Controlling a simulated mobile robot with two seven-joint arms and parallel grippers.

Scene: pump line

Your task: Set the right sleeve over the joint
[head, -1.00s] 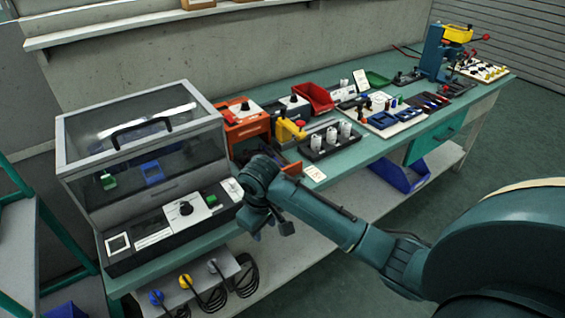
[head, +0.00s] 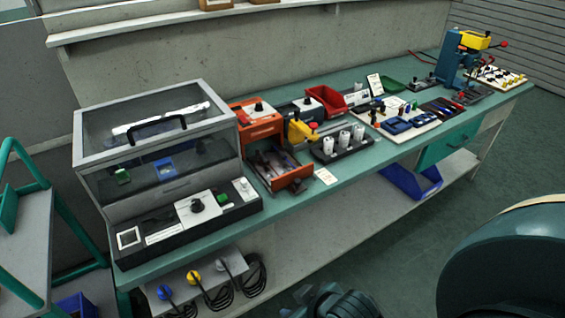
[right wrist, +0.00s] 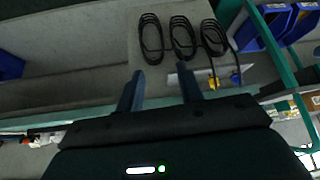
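I cannot make out for certain which part is the right sleeve or the joint. Three white cylinders (head: 344,139) stand upright in a black tray on the teal bench (head: 390,149), but I cannot tell whether they are sleeves. Part of my right arm shows at the bottom of the head view. My left gripper is not in view.
A clear-lidded case (head: 158,150) fills the bench's left end. A red bin (head: 327,100), a board with blue parts (head: 407,122) and a teal press (head: 455,58) stand further right. A teal-framed cart (head: 40,240) is at left.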

